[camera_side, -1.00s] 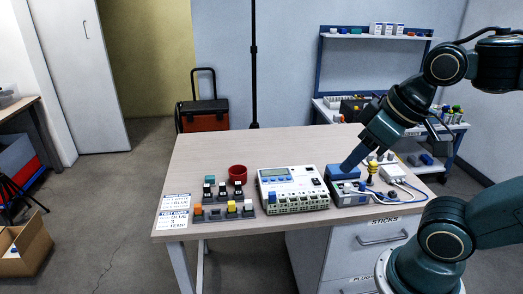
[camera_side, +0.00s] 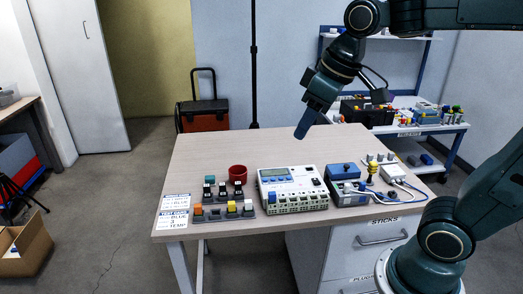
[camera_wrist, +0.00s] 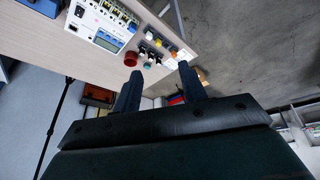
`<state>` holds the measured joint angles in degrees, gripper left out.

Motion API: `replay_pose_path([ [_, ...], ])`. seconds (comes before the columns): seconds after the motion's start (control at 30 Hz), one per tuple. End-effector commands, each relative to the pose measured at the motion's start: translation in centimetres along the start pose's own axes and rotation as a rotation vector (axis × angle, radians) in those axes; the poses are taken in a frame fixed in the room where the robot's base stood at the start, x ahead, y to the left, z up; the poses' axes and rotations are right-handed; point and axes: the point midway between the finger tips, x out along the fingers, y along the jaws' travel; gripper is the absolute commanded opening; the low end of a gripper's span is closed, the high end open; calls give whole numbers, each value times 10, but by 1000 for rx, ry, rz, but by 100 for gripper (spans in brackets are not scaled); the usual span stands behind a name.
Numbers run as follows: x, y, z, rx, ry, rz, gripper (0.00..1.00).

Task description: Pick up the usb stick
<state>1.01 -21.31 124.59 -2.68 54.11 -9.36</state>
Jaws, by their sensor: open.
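I cannot make out a usb stick in either view. A shut drawer (camera_side: 345,240) labelled STICKS is under the right side of the table; what is inside is hidden. My gripper (camera_side: 301,133) is in the air above the back of the table, up and left of the drawer, pointing down and touching nothing. In the wrist view my gripper (camera_wrist: 160,72) shows two dark fingers spread apart with nothing between them.
Printed cards (camera_side: 173,211) lie at the left edge. A stocked shelf unit (camera_side: 440,125) stands behind.

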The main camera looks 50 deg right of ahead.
Motion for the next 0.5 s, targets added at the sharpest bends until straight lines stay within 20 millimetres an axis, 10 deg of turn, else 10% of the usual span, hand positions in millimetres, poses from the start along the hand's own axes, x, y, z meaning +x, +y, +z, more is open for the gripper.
replay_pose_path([
  [0.5,57,23,-105,-188,-94,-50,42],
])
